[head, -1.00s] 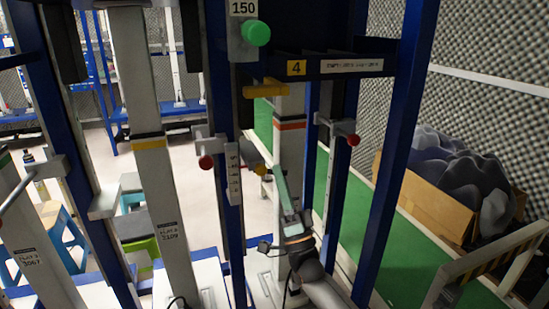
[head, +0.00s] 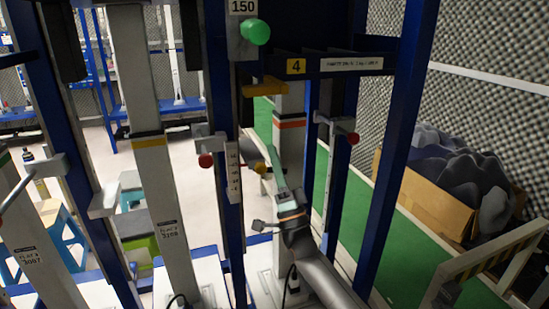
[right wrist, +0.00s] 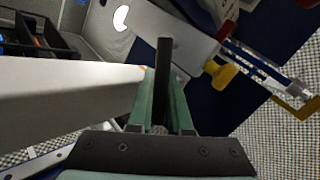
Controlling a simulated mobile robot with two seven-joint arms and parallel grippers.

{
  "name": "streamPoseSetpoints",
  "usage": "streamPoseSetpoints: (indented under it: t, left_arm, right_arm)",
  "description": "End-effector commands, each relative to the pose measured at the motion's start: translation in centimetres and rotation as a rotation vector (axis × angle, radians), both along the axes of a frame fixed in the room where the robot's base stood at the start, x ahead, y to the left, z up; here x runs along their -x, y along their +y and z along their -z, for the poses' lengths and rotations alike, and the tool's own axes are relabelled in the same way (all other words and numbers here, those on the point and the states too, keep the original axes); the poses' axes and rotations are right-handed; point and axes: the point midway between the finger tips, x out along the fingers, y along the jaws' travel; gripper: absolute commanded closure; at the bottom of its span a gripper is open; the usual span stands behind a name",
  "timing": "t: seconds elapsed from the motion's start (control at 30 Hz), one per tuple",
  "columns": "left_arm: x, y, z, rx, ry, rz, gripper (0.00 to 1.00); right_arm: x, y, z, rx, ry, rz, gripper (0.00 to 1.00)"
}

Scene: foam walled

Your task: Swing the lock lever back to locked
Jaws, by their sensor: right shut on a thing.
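My right gripper (head: 272,152) reaches up from the lower right in the head view, its green fingers beside the pale column with orange and black bands (head: 290,108). In the right wrist view the gripper (right wrist: 163,84) is shut on a slim dark bar, which I take to be the lock lever (right wrist: 164,58); it stands up past the fingertips. The head view does not clearly show the lever in the fingers. A yellow knob (head: 260,168) is just left of the fingers; a yellow knob also shows in the right wrist view (right wrist: 222,75). My left gripper is not in view.
Blue uprights (head: 393,150) stand close on both sides. Red knobs on brackets are at left (head: 205,161) and right (head: 353,138). A green knob (head: 256,32) and shelf 4 (head: 330,66) are above. A cardboard box (head: 420,195) stands at right.

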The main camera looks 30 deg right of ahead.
Motion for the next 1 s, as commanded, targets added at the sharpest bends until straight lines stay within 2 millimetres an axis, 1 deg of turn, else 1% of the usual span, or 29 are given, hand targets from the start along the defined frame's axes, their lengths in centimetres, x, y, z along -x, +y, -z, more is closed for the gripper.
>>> streamPoseSetpoints:
  t: [0.03,0.07,0.1,1.0]
  left_arm:
    - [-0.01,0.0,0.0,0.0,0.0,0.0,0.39]
    - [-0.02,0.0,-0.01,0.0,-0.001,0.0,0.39]
    - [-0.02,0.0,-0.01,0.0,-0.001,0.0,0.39]
    - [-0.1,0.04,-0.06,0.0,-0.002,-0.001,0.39]
  right_arm:
    - [0.01,0.0,0.01,0.0,0.0,0.0,0.95]
    - [0.01,0.0,0.01,0.0,0.0,0.0,0.99]
    - [0.01,0.0,0.01,0.0,0.0,0.0,1.0]
    - [0.02,0.0,-0.03,0.0,-0.001,0.0,1.0]
